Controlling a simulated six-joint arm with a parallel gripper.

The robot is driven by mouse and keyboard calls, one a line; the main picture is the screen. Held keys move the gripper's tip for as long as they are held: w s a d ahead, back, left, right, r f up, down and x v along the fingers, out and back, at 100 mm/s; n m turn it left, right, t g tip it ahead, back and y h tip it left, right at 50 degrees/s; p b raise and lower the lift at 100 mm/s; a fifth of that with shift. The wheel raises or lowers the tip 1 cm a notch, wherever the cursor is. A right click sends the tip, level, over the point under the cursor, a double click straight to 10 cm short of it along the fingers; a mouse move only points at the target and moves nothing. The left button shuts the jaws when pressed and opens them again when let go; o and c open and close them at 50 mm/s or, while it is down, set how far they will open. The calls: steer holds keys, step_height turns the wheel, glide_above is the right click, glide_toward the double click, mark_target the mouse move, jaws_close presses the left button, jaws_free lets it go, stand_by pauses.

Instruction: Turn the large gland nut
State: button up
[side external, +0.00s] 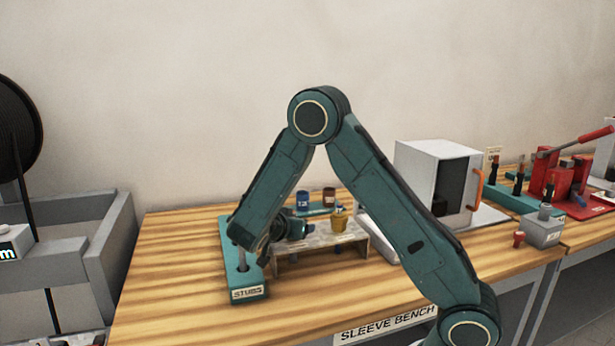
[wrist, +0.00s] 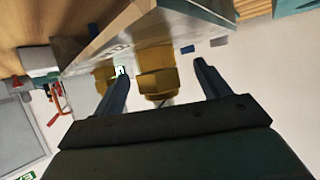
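A brass-coloured, stepped nut (wrist: 157,82), which looks like the large gland nut, is in the middle of the wrist view. A second brass piece (wrist: 104,76) is left of it, partly behind my left finger. My gripper (wrist: 160,67) is open, with one finger on each side of the nut and visible gaps between. I cannot tell how deep the fingers reach alongside it. In the side view, my gripper (side external: 309,229) is low and points right toward a brass piece (side external: 342,231) on a low grey-brown stand (side external: 290,267). The second brass piece is not distinct there.
A green stub rack (side external: 249,290) stands just left of my gripper. Blue (side external: 302,199) and brown (side external: 329,196) cylinders stand behind the stand. A white box oven (side external: 418,165) with an orange handle is to the right. The bench's front left (side external: 180,310) is clear.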

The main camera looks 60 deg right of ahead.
steer(key=c, duration=1.1)
steer(key=shift+n+t, duration=1.1)
steer(key=shift+t, duration=0.1)
steer(key=shift+n+y, duration=0.3)
steer(key=shift+n+t+y, duration=0.5)
steer(key=shift+n+t, duration=0.3)
steer(key=shift+t, duration=0.3)
